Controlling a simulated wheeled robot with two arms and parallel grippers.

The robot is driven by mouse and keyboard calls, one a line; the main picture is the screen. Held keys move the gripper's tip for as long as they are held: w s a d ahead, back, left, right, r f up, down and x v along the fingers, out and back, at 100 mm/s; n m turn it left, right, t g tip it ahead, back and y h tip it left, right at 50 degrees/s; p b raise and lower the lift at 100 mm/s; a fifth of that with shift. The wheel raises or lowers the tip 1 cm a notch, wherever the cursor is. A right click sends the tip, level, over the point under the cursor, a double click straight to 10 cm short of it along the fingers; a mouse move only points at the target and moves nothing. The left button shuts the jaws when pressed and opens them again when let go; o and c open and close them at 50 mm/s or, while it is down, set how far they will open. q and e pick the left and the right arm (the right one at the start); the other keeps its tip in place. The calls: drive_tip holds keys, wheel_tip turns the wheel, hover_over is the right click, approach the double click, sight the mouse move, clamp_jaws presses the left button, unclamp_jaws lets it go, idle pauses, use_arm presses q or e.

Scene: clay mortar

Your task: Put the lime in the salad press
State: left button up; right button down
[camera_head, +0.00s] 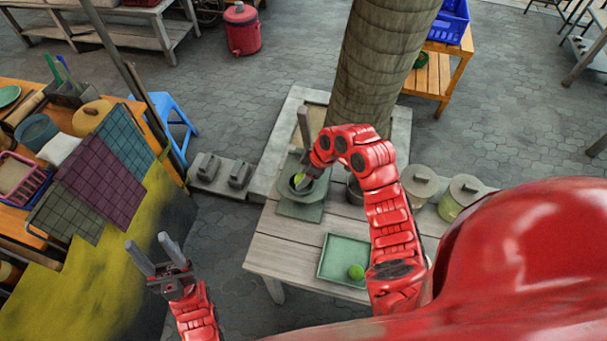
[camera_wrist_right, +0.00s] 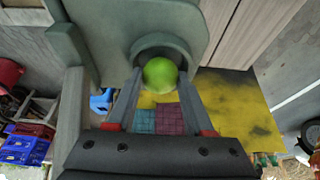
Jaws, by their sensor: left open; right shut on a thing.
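The salad press (camera_head: 287,193) is a grey-green mortar-like bowl on a square base with an upright post, standing on the wooden table. My right gripper (camera_head: 305,180) is at its bowl, shut on a green lime (camera_head: 299,179). In the right wrist view the lime (camera_wrist_right: 160,75) sits between the fingertips, in front of the press's round bowl (camera_wrist_right: 160,42). I cannot tell whether the lime touches the bowl. Another green lime (camera_head: 356,271) lies on a green tray (camera_head: 338,253). My left gripper (camera_head: 152,246) is open and empty, left of the table.
Lidded pots (camera_head: 419,183) stand right of my right arm. A thick trunk (camera_head: 375,65) rises behind the table. A stall with cloths and a basket (camera_head: 22,178) is at the left. The wooden table (camera_head: 285,250) is bare left of the tray.

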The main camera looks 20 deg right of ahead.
drive_tip(key=shift+f, duration=0.2)
drive_tip(key=c, duration=0.6)
unclamp_jaws()
drive_tip(key=shift+o, duration=0.2)
drive_tip(key=shift+r, duration=0.1)
drive_tip(key=shift+r, duration=0.25)
drive_tip(key=shift+b+v, duration=0.6)
drive_tip(key=shift+v, duration=0.45)
drive_tip(key=p+v, duration=0.1)
drive_tip(key=v, duration=0.8)
drive_tip(key=shift+d+r, duration=0.2)
drive_tip(key=shift+r, duration=0.05)
drive_tip(key=shift+s, duration=0.1)
